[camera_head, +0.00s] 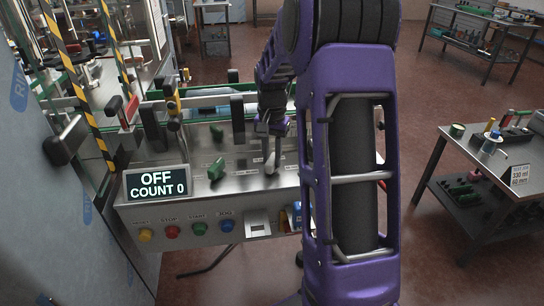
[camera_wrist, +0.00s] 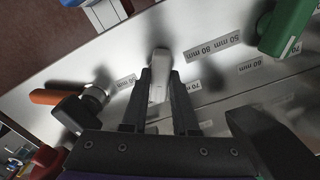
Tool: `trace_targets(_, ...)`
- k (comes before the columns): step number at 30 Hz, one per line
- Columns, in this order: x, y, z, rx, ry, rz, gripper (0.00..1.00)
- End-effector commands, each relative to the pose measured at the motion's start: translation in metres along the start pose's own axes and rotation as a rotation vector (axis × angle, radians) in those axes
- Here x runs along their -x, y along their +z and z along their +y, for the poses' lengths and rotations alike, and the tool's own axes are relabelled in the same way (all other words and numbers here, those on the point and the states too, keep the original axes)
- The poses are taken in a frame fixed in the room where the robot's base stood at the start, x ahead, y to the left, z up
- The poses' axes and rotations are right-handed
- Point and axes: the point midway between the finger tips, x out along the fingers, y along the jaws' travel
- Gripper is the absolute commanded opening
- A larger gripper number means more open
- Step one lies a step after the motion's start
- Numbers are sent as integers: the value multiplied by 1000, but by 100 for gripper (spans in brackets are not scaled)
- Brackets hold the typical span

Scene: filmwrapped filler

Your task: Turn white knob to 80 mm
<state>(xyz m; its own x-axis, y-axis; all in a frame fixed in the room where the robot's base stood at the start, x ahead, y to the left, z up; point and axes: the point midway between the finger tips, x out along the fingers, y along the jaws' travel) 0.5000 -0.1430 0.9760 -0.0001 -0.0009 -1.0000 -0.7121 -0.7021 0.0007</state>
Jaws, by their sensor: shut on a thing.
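The white knob (camera_wrist: 159,64) is a pale bar-shaped handle on the metal panel. It lies between the two dark fingers of my gripper (camera_wrist: 161,78) in the wrist view, and the gripper is shut on it. Printed labels surround it: one reads "50 mm 80 mm" (camera_wrist: 212,45) to its upper right. Others read "70 mm" (camera_wrist: 192,87) and "60 mm" (camera_wrist: 250,63). The fingers hide part of the knob and panel. In the head view the white knob (camera_head: 270,163) stands below my wrist; its exact setting is hard to read.
A green knob (camera_wrist: 286,27) is close on the right in the wrist view; an orange handle (camera_wrist: 52,97) is at left. A display (camera_head: 156,183) reads "OFF COUNT 0" above several coloured buttons (camera_head: 172,232). A side table (camera_head: 450,160) stands at right.

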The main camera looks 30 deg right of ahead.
Motion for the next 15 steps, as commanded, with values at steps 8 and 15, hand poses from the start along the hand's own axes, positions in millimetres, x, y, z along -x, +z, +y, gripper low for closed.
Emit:
trace_targets(8,2,0,0,108,-1,-1,0)
trace_targets(15,2,0,0,306,-1,-1,0)
